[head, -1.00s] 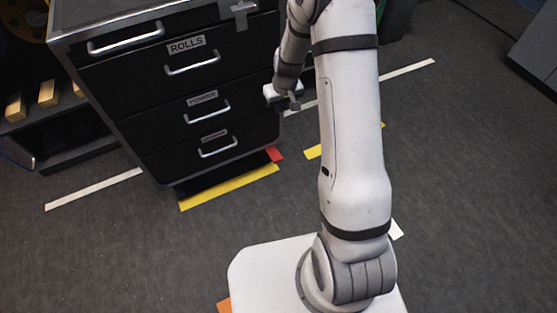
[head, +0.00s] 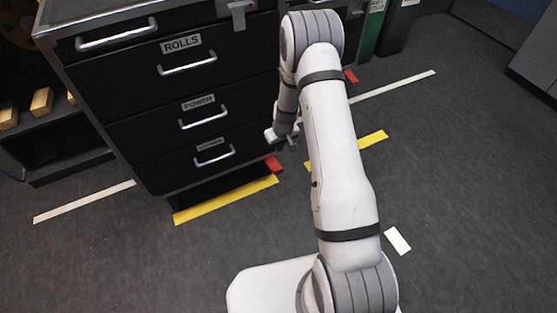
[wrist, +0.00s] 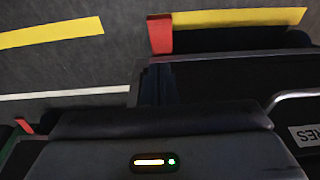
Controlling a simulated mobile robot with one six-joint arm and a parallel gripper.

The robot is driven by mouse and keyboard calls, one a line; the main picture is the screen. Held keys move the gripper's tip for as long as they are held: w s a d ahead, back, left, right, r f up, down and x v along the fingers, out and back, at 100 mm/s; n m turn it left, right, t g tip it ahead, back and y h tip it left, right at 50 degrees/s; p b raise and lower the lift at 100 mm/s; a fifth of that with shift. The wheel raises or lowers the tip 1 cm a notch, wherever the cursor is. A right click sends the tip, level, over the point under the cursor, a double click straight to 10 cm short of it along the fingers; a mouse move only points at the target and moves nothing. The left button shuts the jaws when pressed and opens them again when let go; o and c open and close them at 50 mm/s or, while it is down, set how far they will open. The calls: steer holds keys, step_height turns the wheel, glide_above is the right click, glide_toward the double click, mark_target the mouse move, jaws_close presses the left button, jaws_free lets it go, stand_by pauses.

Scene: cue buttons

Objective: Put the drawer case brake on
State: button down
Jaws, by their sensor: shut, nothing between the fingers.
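The black drawer case (head: 145,118) stands at the upper left in the head view, its drawers closed. A red tab (head: 273,164), which looks like the brake pedal, sticks out low at its near right corner. In the wrist view the red tab (wrist: 160,35) is at the top, beside a yellow floor strip. My gripper (head: 293,142) is shut and empty, low beside the case's right side, just above and right of the tab. I see a gap between them in the head view. Its fingertips are hard to make out in the wrist view.
Yellow tape (head: 225,200) and white tape (head: 395,86) mark the floor. A green bin (head: 368,32) stands behind my arm. A shelf with gold blocks (head: 41,101) is at left.

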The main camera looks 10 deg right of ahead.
steer(key=b, duration=0.5)
glide_above(277, 169)
steer(key=f, duration=1.2)
steer(key=shift+s+d+f, duration=0.1)
steer(key=shift+s+f, duration=0.05)
steer(key=shift+s, duration=0.25)
steer(key=shift+s+f+b, duration=0.15)
steer(key=shift+f+b, duration=0.15)
steer(key=shift+f, duration=0.3)
